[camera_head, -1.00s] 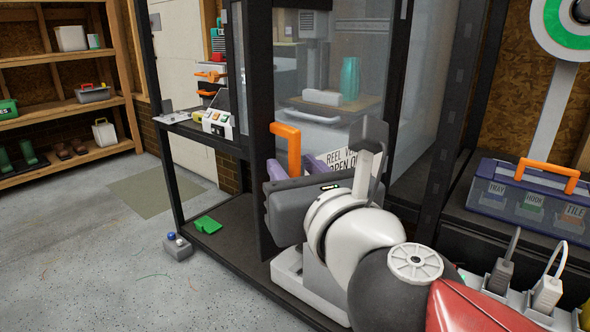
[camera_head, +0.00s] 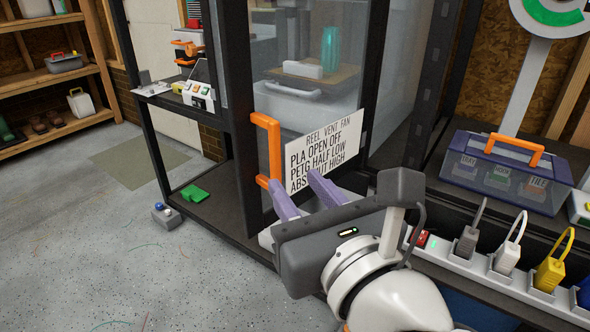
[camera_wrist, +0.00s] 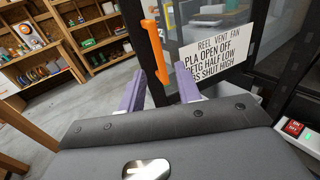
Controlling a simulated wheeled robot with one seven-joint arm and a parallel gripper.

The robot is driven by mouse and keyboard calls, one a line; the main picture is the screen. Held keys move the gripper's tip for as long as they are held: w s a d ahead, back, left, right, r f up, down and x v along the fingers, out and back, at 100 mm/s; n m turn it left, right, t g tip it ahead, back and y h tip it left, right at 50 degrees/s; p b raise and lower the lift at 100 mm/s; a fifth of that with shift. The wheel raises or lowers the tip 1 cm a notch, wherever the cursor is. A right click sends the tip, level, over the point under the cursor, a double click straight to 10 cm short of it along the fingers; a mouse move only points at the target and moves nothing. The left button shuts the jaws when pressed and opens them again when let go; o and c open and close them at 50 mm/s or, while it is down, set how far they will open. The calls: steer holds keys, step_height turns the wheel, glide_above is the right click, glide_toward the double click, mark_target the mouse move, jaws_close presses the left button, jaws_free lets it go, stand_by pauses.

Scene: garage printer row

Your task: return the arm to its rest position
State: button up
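My gripper (camera_head: 300,195) has two purple fingers that stand apart with nothing between them. It is in front of the enclosure's lower part, close to the orange door handle (camera_head: 268,150) and below the white sign (camera_head: 325,150) reading "REEL VENT FAN". In the wrist view my gripper (camera_wrist: 160,92) shows the same spread fingers. There the orange handle (camera_wrist: 155,48) lies beyond the fingertips, and the sign (camera_wrist: 217,52) is to its right. I cannot tell how far the fingertips are from the handle. My arm comes up from the lower right.
A power strip (camera_head: 480,262) with several plugs and a clear-fronted case (camera_head: 505,172) with an orange handle stand at right. A green piece (camera_head: 194,193) lies on the lower shelf. A small box (camera_head: 165,216) is on the floor. The floor at left is mostly open.

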steer(key=shift+f, duration=0.1)
steer(key=w+d+f+m+g+h, duration=0.2)
steer(key=d+f+m+h, duration=0.3)
steer(key=m, duration=0.6)
steer(key=w+d+f+m+g+h, duration=0.25)
steer(key=d+f+m+h, duration=0.2)
steer(key=d+m, duration=0.55)
steer(key=s+f+m+g+y, duration=0.1)
steer(key=f+m, duration=0.4)
steer(key=m, duration=0.5)
steer(key=s+f+m+g+y, duration=0.1)
steer(key=s+f+m+g, duration=0.2)
steer(key=m, duration=0.7)
step_height(320, 180, down, 3)
steer(key=shift+s+d+r+g, duration=0.2)
steer(key=shift+s+g, duration=0.1)
steer(key=shift+g, duration=0.85)
